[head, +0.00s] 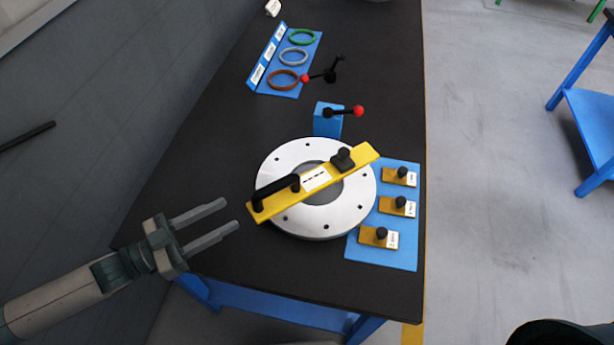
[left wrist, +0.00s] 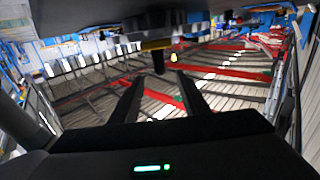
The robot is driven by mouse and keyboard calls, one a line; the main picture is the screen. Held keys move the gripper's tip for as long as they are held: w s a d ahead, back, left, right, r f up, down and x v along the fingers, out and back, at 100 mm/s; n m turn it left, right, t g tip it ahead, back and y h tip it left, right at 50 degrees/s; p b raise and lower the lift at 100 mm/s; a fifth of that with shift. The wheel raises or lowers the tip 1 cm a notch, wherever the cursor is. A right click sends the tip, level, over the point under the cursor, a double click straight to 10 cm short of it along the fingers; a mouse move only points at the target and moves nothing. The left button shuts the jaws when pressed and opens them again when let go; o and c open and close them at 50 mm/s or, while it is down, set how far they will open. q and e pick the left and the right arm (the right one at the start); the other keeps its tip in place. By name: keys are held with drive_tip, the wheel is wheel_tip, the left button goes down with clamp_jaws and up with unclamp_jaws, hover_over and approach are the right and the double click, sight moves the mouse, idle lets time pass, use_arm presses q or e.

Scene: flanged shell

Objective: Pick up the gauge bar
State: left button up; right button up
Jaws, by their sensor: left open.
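The yellow gauge bar (head: 317,179) lies across the top of a round silver flanged shell (head: 345,207) on the black table. It has a black handle near its left end, a white label in the middle and a black knob near its right end. My left gripper (head: 215,221) is open and empty, to the left of the bar's handle end and apart from it. In the left wrist view my two dark fingers (left wrist: 158,95) are spread, with a dark, blurred table edge above them. My right gripper is not in view.
A blue mat (head: 353,250) with yellow knobbed blocks lies right of the shell. A blue block with a red-tipped lever (head: 328,120) stands behind it. A blue rack (head: 284,88) with green, grey and brown rings is at the back. The front table area is clear.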

sight(268, 192)
use_arm(q)
drive_tip(key=b+x, duration=0.1)
drive_tip(key=x, duration=1)
drive_tip(key=shift+w+d, duration=0.2)
drive_tip(key=shift+d, duration=0.1)
drive_tip(key=shift+w+d, duration=0.15)
drive_tip(key=shift+d, duration=0.1)
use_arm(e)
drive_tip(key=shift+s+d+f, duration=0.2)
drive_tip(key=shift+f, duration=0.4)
